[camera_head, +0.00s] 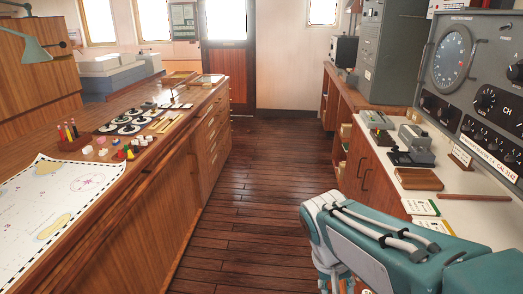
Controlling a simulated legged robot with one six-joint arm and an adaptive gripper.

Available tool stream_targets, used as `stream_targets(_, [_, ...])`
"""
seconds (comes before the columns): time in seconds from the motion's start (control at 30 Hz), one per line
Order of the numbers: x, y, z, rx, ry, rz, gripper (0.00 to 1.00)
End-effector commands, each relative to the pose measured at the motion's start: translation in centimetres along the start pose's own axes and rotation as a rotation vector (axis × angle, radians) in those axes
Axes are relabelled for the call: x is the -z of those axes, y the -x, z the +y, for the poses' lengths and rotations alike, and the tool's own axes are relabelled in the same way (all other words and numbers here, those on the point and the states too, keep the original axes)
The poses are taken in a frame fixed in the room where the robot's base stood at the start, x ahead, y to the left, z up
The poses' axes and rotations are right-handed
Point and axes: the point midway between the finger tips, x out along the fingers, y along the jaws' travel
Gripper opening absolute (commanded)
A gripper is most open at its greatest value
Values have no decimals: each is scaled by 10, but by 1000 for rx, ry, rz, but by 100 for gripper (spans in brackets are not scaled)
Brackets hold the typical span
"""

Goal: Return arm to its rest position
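My teal and white arm enters from the lower right of the head view. It reaches left over the front of the right counter, with pale hoses along its top. Its near-white bend is over the aisle floor, and a further part of the arm drops down to the picture's bottom edge. My gripper is not in view, so I cannot see its fingers or whether it holds anything.
On the right, a white-topped counter (405,178) holds a telegraph key (412,150), a brown block (419,179) and cards beside a grey radio console (480,85). On the left, a wooden chart table (150,190) bears a chart (55,215). The plank aisle (265,165) between is clear.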

Motion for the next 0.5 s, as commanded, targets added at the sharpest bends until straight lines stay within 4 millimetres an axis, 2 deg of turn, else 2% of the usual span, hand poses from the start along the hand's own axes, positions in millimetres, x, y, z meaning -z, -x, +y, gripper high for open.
stream_targets(0.2, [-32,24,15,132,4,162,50])
stream_targets(0.5, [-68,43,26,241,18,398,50])
